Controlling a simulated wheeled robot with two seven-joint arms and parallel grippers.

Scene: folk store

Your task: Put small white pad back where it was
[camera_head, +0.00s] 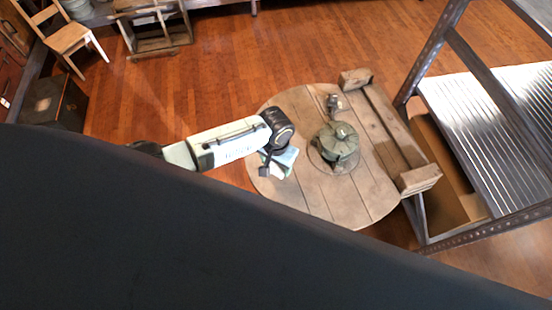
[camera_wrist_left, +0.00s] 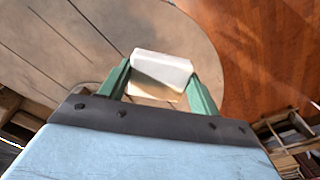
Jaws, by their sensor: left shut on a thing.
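The small white pad (camera_wrist_left: 161,68) shows in the left wrist view as a pale block between the green fingers of my left gripper (camera_wrist_left: 162,80). The gripper is shut on it. Beyond the pad in that view is the round wooden table (camera_wrist_left: 60,45), with its curved edge to the right. In the head view my left gripper (camera_head: 272,168) is over the left part of the round table (camera_head: 308,195). My right gripper is not in view.
A green pumpkin-like pot (camera_head: 338,142) stands on a round base on the table, with a small metal item (camera_head: 333,103) behind it. A wooden bench-like piece (camera_head: 395,130) lies along the right side. A metal-topped shelf (camera_head: 480,110) stands further right. The table's front is clear.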

